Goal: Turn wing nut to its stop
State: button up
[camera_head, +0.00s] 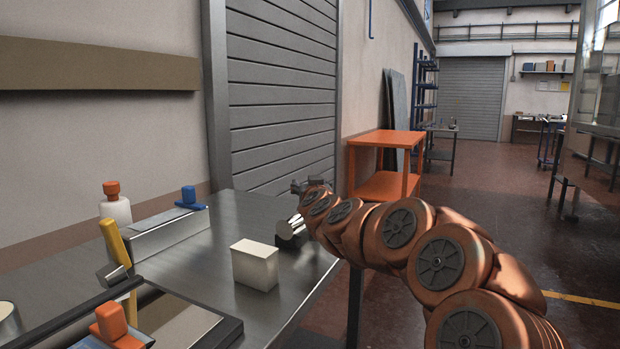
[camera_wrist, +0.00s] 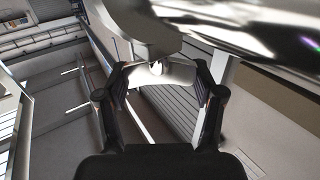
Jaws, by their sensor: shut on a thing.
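In the wrist view my gripper (camera_wrist: 160,78) has its two dark fingers on either side of a pale metal piece (camera_wrist: 150,74), which appears to be the wing nut. The fingers are shut on it. A large shiny metal body (camera_wrist: 215,22) lies just beyond, across the top of that view. In the head view my gripper is at the far right part of the bench, largely hidden by my arm. A short metal cylinder (camera_head: 290,228) shows just below the end of my arm. The wing nut cannot be made out there, and its turn angle cannot be read.
A cream block (camera_head: 255,265) stands on the metal bench (camera_head: 210,275) left of my arm. A grey box (camera_head: 165,232), a white bottle with an orange cap (camera_head: 116,208) and a yellow-handled tool (camera_head: 115,243) stand further left. An orange table (camera_head: 385,138) is behind.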

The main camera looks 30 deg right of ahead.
jog(key=shift+h, duration=0.3)
jog(key=o, duration=1.2)
jog(key=shift+c, duration=0.2)
jog(key=v, duration=1.2)
jog(key=shift+r, duration=0.1)
